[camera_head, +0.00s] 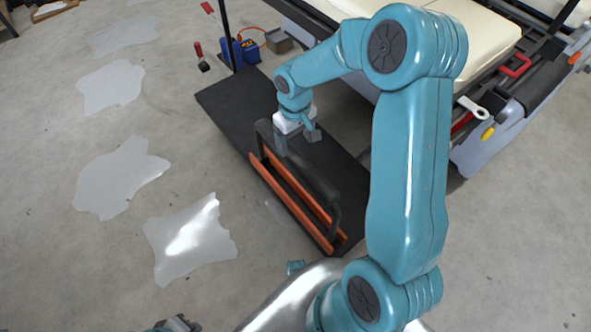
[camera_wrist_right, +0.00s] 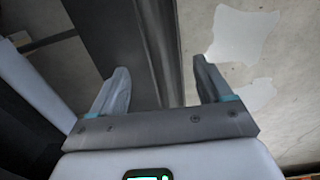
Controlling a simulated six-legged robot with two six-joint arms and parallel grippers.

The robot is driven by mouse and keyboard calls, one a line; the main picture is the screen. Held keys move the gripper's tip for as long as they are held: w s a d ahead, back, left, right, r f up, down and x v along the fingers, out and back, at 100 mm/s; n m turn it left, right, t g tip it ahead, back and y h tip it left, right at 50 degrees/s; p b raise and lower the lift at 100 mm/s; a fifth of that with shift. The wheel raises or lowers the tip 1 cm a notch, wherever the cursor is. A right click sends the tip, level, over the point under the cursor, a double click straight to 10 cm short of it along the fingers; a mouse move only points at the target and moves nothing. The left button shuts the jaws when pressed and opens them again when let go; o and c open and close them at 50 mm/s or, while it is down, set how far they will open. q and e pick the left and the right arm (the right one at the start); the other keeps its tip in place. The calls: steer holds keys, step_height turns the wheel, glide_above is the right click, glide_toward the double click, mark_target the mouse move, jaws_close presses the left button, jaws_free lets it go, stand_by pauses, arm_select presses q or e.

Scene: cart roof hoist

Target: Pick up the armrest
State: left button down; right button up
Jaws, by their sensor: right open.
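The armrest (camera_head: 312,180) is a long dark bar with bent-down ends. It stands between two orange rails on a black platform (camera_head: 222,100) in the middle of the head view. My right gripper (camera_head: 297,139) is at the far end of the armrest, close to its top. In the right wrist view my right gripper (camera_wrist_right: 160,82) is open, with a dark bar (camera_wrist_right: 157,40), seemingly the armrest, running between its fingers in the picture. I cannot tell whether the fingers touch it.
A cart with cream cushions (camera_head: 478,38) stands at the upper right beside the platform. A blue box (camera_head: 240,52) and a thin black post (camera_head: 226,38) are at the platform's far end. Shiny patches (camera_head: 190,238) lie on the otherwise open floor at left.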

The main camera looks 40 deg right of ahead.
mark_target(294, 154)
steer(key=f, duration=0.4)
steer(key=shift+w+a+b, duration=0.2)
steer(key=shift+b, duration=0.2)
step_height(294, 154, down, 5)
steer(key=shift+s+a+f+b, duration=0.1)
steer(key=shift+s+b, duration=0.05)
steer(key=shift+b, duration=0.85)
jaws_close()
